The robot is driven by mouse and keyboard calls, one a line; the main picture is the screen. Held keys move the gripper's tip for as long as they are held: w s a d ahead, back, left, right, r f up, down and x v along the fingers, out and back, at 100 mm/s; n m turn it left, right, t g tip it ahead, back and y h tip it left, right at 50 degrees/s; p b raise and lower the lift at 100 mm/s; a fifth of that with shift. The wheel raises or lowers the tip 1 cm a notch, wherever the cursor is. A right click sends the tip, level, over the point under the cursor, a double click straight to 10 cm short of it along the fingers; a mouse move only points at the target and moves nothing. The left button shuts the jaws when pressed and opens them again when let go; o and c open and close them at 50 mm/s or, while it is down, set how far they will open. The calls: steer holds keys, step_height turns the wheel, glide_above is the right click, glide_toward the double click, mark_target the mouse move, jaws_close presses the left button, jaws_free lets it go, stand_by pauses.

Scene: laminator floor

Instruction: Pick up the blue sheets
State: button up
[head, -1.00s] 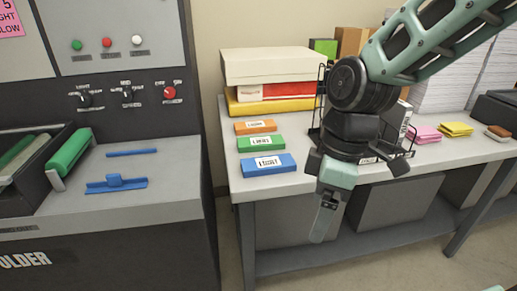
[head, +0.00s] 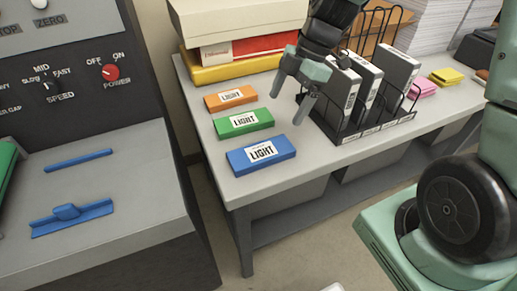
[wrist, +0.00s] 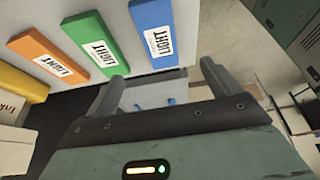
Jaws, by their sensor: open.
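The blue sheets are a flat blue pack (head: 240,163) with a white LIGHT label, lying near the front edge of the grey table. The pack also shows at the top of the wrist view (wrist: 146,15). My gripper (head: 287,107) is open and empty, fingers pointing down, above the table and a little behind and to the right of the blue pack in the head view. It is apart from the pack. In the wrist view the spread fingers (wrist: 163,75) are just below the blue and green packs. Nothing hides the blue pack.
A green pack (head: 224,130) and an orange pack (head: 214,104) lie behind the blue one. A black wire rack (head: 345,130) with grey binders stands close to the right of my gripper. Boxes (head: 235,15) are stacked behind. A grey machine (head: 110,195) stands left, across a narrow gap.

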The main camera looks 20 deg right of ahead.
steer(key=p, duration=0.1)
glide_above(262, 151)
steer(key=d, duration=0.3)
step_height(262, 151, down, 8)
steer(key=shift+a+f, duration=0.1)
steer(key=shift+f, duration=0.1)
steer(key=shift+p+x, duration=0.75)
steer(key=shift+x, duration=1.8)
steer(key=shift+a, duration=0.15)
steer(key=c, duration=1.2)
